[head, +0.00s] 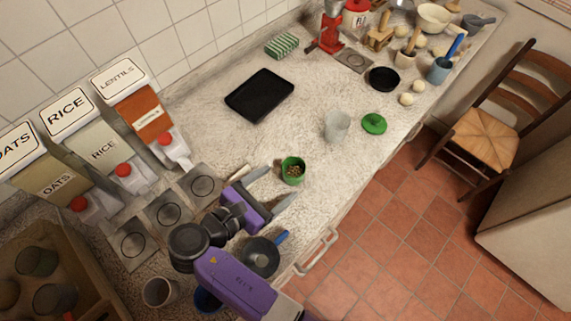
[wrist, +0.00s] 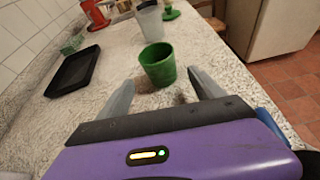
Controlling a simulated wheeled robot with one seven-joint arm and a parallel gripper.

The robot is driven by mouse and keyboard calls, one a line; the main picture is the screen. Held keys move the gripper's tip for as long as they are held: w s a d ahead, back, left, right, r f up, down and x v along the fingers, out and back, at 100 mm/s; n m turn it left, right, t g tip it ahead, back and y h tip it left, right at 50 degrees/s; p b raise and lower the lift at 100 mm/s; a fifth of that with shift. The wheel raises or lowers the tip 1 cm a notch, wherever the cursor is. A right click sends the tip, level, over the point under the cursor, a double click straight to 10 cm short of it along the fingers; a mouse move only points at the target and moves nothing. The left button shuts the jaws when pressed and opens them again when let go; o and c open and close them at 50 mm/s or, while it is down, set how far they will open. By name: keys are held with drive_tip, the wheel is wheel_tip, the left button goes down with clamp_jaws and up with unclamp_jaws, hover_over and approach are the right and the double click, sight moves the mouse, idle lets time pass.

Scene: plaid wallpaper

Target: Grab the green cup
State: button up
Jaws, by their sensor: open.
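The green cup (head: 292,172) stands upright on the speckled counter in the head view, with small brownish bits inside. In the wrist view the green cup (wrist: 158,64) stands just beyond and between my fingertips. My gripper (head: 272,187) is open and empty, low over the counter, its two grey fingers pointing at the cup. In the wrist view my gripper (wrist: 158,82) has its fingers spread wider than the cup. I cannot tell whether a finger touches it.
A clear cup (head: 337,126) and a green lid (head: 374,123) stand beyond the green cup. A black tray (head: 260,95) lies farther back. A dark pan (head: 261,256) with a blue handle is near my arm. Dispensers (head: 137,101) line the wall. The counter between cup and tray is clear.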

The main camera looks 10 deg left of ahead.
sight(286, 178)
drive_tip(key=shift+x, duration=0.9)
drive_tip(key=b+x, duration=0.3)
drive_tip(key=x, duration=0.1)
drive_tip(key=shift+s+f+b, duration=0.1)
drive_tip(key=shift+f+b, duration=0.05)
drive_tip(key=shift+b, duration=0.2)
drive_tip(key=shift+w+d, duration=0.3)
drive_tip(key=shift+w, duration=0.1)
drive_tip(key=c, duration=1.5)
drive_tip(key=shift+c, duration=0.2)
